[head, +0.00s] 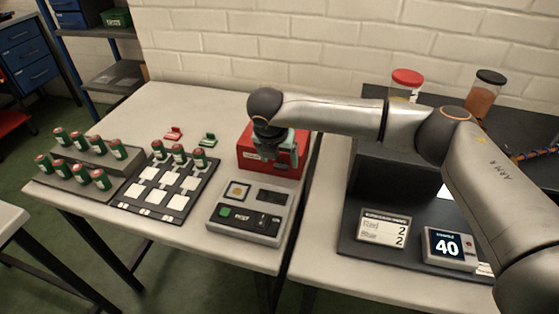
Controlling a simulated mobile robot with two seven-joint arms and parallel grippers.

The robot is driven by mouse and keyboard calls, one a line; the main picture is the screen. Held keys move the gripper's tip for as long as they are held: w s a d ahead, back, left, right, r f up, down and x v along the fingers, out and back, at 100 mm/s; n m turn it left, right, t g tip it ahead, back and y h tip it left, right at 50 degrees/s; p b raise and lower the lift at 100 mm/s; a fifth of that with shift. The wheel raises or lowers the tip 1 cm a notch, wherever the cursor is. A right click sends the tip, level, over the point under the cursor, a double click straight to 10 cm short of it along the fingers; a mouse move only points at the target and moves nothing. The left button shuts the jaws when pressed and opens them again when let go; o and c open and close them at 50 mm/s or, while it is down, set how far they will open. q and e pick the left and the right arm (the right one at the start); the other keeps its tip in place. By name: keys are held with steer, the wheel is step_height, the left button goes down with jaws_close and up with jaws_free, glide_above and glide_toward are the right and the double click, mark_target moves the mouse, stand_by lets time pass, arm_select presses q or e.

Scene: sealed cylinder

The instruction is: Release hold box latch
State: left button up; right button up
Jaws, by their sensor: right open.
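The red hold box (275,168) stands at the right rear of the left white table, with a small pale label on its front. My right arm reaches in from the right, and my right gripper (289,157) points down at the box's upper right front. Its jaws are open and nothing is seen held in them. The gripper and wrist cover part of the box's top and front, so the latch cannot be made out. I cannot tell whether the gripper touches the box. My left gripper is not in view.
A grey button console (236,219) sits in front of the box. A black tray (121,195) with white squares and green red-capped cylinders (199,158) is to its left, beside a stepped rack. Red-lidded (407,77) and black-lidded jars stand behind my arm.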

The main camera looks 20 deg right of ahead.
mark_target(281, 167)
steer(key=shift+x, duration=1.4)
steer(key=shift+c, duration=0.2)
jaws_close()
